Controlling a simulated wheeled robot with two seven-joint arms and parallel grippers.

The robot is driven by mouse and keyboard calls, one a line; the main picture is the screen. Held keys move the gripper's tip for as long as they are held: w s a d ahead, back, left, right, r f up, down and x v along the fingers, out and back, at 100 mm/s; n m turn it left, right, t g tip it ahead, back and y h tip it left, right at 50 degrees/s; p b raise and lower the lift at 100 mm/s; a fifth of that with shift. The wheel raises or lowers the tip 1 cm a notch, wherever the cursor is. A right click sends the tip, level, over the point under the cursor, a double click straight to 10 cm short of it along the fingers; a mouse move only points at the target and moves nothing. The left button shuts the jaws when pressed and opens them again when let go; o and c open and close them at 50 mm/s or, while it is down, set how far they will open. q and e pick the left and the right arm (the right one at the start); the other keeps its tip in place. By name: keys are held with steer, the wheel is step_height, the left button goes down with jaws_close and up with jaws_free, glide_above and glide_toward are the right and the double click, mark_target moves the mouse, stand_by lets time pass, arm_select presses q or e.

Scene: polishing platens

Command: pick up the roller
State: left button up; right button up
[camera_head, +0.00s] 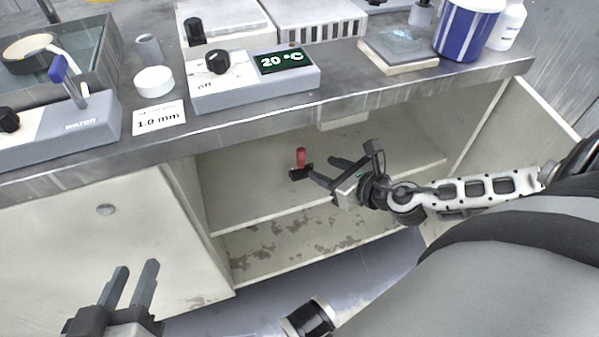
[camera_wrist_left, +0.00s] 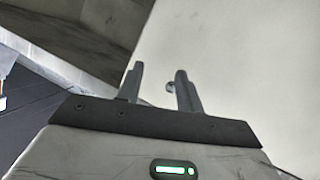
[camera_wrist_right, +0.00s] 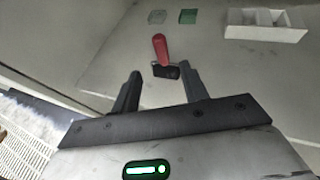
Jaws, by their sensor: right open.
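The roller has a red handle and a black roller head. In the head view the roller (camera_head: 301,160) is on the upper shelf inside the open cabinet. In the right wrist view the roller (camera_wrist_right: 161,52) appears just beyond and between the fingertips. My right gripper (camera_head: 322,172) reaches into the cabinet, open and empty, with its fingertips close to the black head. The right wrist view also shows its spread fingers (camera_wrist_right: 160,80). My left gripper (camera_head: 136,268) is open and empty in front of the cabinet's left door, and its fingers (camera_wrist_left: 158,75) show in the left wrist view.
The cabinet shelf (camera_head: 240,207) lies below the counter edge (camera_head: 400,96). An open cabinet door (camera_head: 530,110) stands at the right. A white divided tray (camera_wrist_right: 262,30) and a small green block (camera_wrist_right: 188,16) are deeper on the shelf. The closed left door (camera_head: 60,225) faces my left gripper.

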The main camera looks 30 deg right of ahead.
mark_target(304, 158)
steer(key=b+x, duration=0.1)
steer(key=x, duration=0.5)
steer(key=shift+w, duration=0.1)
steer(key=b+x, duration=0.1)
steer(key=x, duration=0.3)
steer(key=shift+w+d+b, duration=0.15)
steer(key=shift+w+b, duration=0.05)
steer(key=shift+b, duration=0.1)
steer(key=shift+w+f, duration=0.15)
steer(key=shift+w, duration=0.3)
arm_select(q)
steer(key=shift+w+d+r+n+t+h, duration=0.25)
steer(key=shift+d+r+n+t+h, duration=0.15)
steer(key=shift+d+r+n+h, duration=0.15)
arm_select(e)
jaws_close()
